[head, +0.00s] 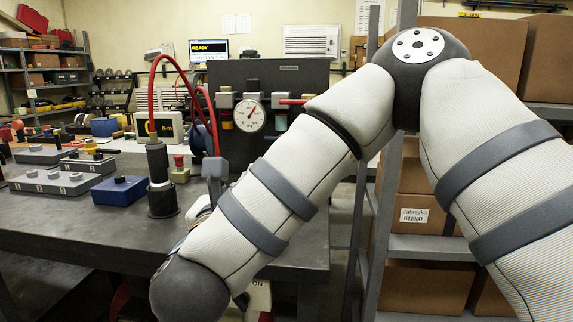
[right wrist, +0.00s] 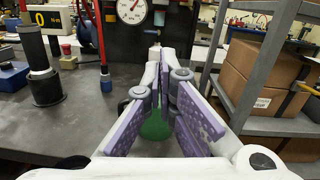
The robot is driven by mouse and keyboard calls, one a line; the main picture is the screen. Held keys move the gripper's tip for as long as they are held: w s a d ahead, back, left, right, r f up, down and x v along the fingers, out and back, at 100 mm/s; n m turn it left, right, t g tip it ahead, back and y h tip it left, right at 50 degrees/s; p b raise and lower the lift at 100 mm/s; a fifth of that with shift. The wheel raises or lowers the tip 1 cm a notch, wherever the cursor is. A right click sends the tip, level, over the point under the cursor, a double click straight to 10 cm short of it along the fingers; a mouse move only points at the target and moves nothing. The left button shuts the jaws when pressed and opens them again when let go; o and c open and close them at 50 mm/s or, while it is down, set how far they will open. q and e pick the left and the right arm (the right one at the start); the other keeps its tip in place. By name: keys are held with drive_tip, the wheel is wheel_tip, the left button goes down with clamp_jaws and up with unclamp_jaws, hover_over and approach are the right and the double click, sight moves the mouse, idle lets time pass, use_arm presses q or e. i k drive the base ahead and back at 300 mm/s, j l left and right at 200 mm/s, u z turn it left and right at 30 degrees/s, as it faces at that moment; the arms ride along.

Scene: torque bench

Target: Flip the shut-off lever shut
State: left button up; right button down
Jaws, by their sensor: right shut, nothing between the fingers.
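A red lever handle (head: 293,101) lies about level on the dark panel (head: 290,78) at the back of the bench, just right of the white round gauge (head: 249,116). I take it for the shut-off lever; my right arm covers the area just below it. In the right wrist view the gauge (right wrist: 131,9) shows at the top, but I cannot make out the lever. My right gripper (right wrist: 158,52) is shut and empty, with its purple-padded fingers pointing toward the panel's lower part. In the head view my forearm mostly hides it. My left gripper is not in view.
A black cylinder tool (head: 160,180) with a red hose stands on the bench (head: 100,225), left of my right arm. A blue box (head: 121,190) and grey fixtures sit farther left. Shelves with cardboard boxes (head: 425,285) stand right. A green shape (right wrist: 156,126) shows between my fingers.

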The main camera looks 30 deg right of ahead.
sight(295, 102)
drive_tip(key=i+l, duration=0.75)
drive_tip(key=l, duration=0.05)
